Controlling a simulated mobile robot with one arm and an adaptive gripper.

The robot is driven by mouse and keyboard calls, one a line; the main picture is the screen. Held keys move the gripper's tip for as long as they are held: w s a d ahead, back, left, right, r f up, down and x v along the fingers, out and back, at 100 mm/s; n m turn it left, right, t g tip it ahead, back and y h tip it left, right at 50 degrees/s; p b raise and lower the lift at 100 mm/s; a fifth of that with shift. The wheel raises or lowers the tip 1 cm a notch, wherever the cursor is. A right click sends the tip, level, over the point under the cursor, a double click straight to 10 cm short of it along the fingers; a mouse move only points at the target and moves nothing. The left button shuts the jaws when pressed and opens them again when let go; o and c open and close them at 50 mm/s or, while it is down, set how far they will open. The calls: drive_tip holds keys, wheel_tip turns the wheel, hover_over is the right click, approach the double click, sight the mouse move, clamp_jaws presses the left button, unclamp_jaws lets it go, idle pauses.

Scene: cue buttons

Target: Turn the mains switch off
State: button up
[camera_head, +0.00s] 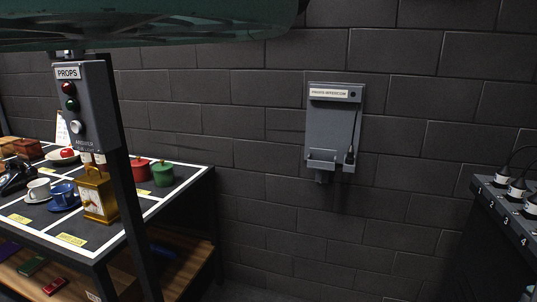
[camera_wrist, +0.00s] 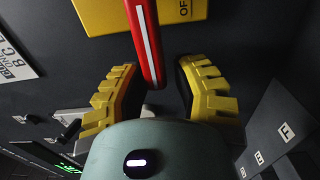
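In the wrist view a red lever (camera_wrist: 147,45) with a white stripe comes down from the top edge, in front of a yellow plate (camera_wrist: 98,16). I take it to be the mains switch handle. Part of a label beginning "OF" (camera_wrist: 185,9) shows on the yellow, right of the lever. My gripper (camera_wrist: 158,92) is open, its yellow ridged fingers on either side of the lever's lower end. A gap shows on the right; I cannot tell if the left finger touches. The lever's upper end is out of view. The head view shows neither switch nor gripper.
In the wrist view, small dark toggles (camera_wrist: 69,130) lie at left and lettered tags (camera_wrist: 286,131) at right. The head view shows a props table (camera_head: 190,185), a post with a button box (camera_head: 88,105), a grey wall box (camera_head: 334,125) and a numbered console (camera_head: 500,225).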

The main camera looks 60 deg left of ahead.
drive_tip(key=o, duration=0.3)
drive_tip(key=shift+o, duration=0.2)
drive_tip(key=shift+s+a, duration=0.35)
drive_tip(key=v, duration=1.1)
drive_tip(key=shift+r, duration=0.1)
